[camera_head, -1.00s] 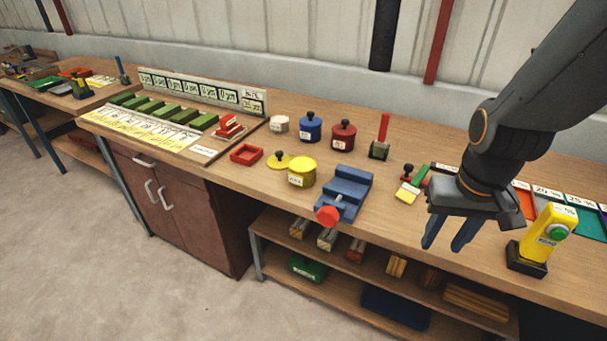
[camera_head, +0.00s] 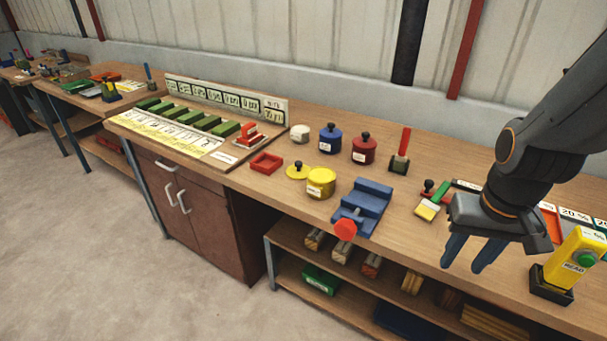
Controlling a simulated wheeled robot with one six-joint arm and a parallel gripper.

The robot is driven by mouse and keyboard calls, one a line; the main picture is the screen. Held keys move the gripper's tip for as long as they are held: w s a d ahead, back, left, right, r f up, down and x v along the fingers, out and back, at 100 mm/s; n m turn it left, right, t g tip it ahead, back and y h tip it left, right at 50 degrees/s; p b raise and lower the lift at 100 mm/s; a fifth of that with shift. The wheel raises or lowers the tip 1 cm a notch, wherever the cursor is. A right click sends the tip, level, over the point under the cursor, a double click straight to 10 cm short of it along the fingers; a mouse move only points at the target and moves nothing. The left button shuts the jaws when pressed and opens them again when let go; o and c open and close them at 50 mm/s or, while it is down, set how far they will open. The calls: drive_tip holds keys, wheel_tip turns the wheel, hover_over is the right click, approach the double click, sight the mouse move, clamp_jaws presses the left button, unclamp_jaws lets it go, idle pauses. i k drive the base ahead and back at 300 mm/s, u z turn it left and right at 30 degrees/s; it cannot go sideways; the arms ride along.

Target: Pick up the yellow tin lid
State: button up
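The yellow tin lid (camera_head: 297,171) is a flat yellow disc with a dark knob. It lies on the workbench, just left of and behind the open-topped-looking yellow tin (camera_head: 321,183), which bears a white label. My gripper (camera_head: 468,265) is at the right, fingers pointing down, in front of the bench's front edge in the picture. Its two blue fingers are apart with nothing between them. The blue vise lies between my gripper and the lid, and the gripper is well away from the lid.
A blue vise (camera_head: 364,207) with a red knob stands right of the yellow tin. Blue (camera_head: 330,139) and red (camera_head: 364,149) lidded tins stand behind. A red tray (camera_head: 266,163) lies left of the lid. A yellow reader device (camera_head: 572,262) stands right of my gripper.

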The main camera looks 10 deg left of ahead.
sight(298, 172)
drive_tip(key=u, duration=1.9)
drive_tip(key=i, duration=1.65)
drive_tip(key=z, duration=2.95)
